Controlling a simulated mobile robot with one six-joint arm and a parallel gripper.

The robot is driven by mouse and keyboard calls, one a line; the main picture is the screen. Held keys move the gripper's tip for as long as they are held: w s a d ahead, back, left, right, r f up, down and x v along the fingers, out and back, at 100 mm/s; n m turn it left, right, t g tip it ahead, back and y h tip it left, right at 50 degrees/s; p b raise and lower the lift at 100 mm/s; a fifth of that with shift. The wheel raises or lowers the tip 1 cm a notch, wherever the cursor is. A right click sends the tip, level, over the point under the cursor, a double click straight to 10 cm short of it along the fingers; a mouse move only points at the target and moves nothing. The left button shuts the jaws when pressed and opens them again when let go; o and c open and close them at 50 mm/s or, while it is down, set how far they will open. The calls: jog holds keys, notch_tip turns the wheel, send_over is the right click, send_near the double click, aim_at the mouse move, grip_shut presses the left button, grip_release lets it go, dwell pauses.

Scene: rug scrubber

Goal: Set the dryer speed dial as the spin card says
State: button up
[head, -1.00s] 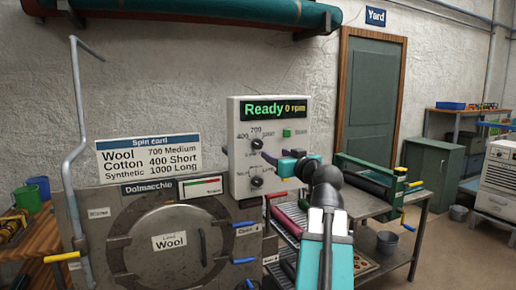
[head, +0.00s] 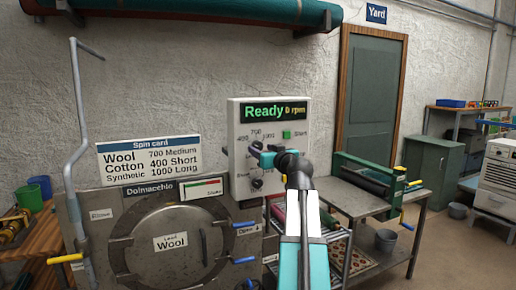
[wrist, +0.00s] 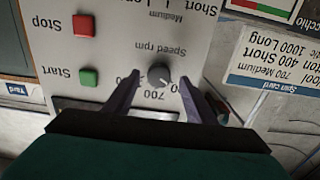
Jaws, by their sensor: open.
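The spin card (head: 148,157) on the wall reads Wool 700 Medium, Cotton 400 Short, Synthetic 1000 Long. The dryer door's load label (head: 170,241) reads Wool. The white control panel (head: 238,112) shows "Ready 0 rpm" on its display (head: 273,110). In the wrist view, upside down, the dark round speed dial (wrist: 159,75) sits between the two purple fingers of my gripper (wrist: 158,79), which are open with one on each side. I cannot tell where its pointer stands. In the head view my gripper (head: 262,153) largely covers this dial.
A lower dial (head: 257,183) is below the speed dial. A green start button (head: 286,134) is to its right; the wrist view also shows a red stop button (wrist: 84,24). A metal table (head: 350,200) with a green roller device stands to the right.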

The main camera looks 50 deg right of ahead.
jog(key=shift+x, duration=1.1)
